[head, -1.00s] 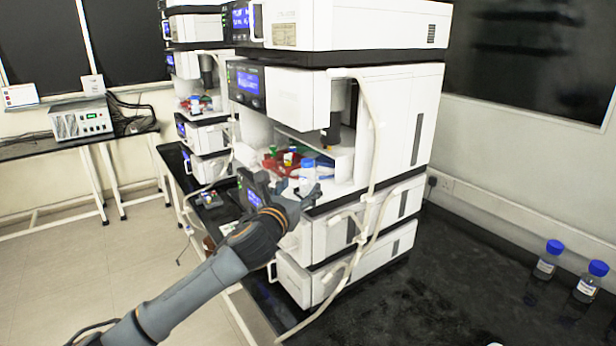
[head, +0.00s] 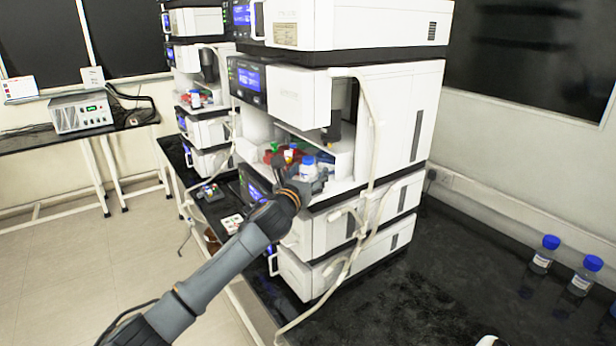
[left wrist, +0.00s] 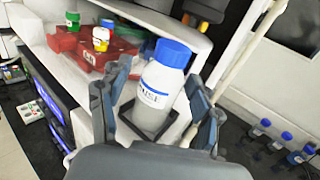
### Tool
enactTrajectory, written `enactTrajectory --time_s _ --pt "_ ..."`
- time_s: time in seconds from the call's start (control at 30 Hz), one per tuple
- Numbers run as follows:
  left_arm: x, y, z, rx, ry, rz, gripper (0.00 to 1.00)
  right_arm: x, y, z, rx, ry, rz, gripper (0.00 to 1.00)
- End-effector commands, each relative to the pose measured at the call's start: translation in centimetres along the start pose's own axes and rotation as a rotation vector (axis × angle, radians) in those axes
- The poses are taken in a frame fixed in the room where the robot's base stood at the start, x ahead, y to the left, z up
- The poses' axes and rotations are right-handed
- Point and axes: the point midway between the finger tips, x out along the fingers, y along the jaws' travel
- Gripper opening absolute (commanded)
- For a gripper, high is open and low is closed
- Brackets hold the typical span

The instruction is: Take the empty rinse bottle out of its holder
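The rinse bottle (left wrist: 158,91) has a blue cap and a white label with dark letters, and stands in a dark square holder (left wrist: 128,126) in the left wrist view. In the head view the bottle (head: 308,170) is at the front of the instrument's open bay. My left gripper (left wrist: 158,104) is open, with one finger on each side of the bottle; a gap shows on the right side, and contact on the left cannot be told. In the head view my left gripper (head: 309,184) partly hides the bottle's lower part.
A red rack (left wrist: 84,47) with green-, yellow- and white-capped vials sits left of the bottle. The white stacked instrument (head: 390,120) rises around the bay, with a pale tube (head: 372,150) hanging to its right. Blue-capped bottles (head: 543,254) stand on the black bench at right.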

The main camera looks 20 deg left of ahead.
Motion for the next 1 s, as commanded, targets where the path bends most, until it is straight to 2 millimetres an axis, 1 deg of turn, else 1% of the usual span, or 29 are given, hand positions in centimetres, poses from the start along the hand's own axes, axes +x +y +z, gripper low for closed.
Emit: enactTrajectory --time_s 0.03,0.07,0.1,0.2,0.5,0.63,0.77,0.87,0.9,1.0 --pt "0.0 0.0 0.0 0.0 0.0 0.0 0.51 0.0 -0.2 0.0 0.0 0.0 -0.002 0.4" --pt "0.0 0.0 0.0 0.0 0.0 0.0 0.45 0.0 -0.2 0.0 0.0 0.0 -0.003 0.4" --pt "0.0 0.0 0.0 0.0 0.0 0.0 0.37 0.0 -0.3 0.0 0.0 0.0 -0.004 0.4" --pt "0.0 0.0 0.0 0.0 0.0 0.0 0.19 0.0 -0.4 0.0 0.0 0.0 -0.005 0.4" --pt "0.0 0.0 0.0 0.0 0.001 0.0 0.19 0.0 -0.4 0.0 0.0 -0.001 -0.005 0.4" --pt "0.0 0.0 0.4 0.0 -0.001 0.001 0.19 0.1 -0.4 0.1 0.0 -0.001 -0.005 0.4" --pt "0.0 0.1 1.5 0.001 -0.004 0.0 0.19 0.5 -0.3 0.1 0.0 -0.002 -0.003 0.4" --pt "0.0 0.1 3.0 0.002 -0.006 0.0 0.19 1.0 -0.2 0.2 0.0 -0.002 -0.002 0.4" --pt "0.0 0.1 3.8 0.003 -0.007 0.002 0.19 1.2 -0.1 0.2 -0.001 -0.002 -0.001 0.4" --pt "-1.9 0.1 3.2 0.003 -0.001 0.0 0.19 1.7 -0.1 0.3 -0.001 -0.003 -0.001 0.4"
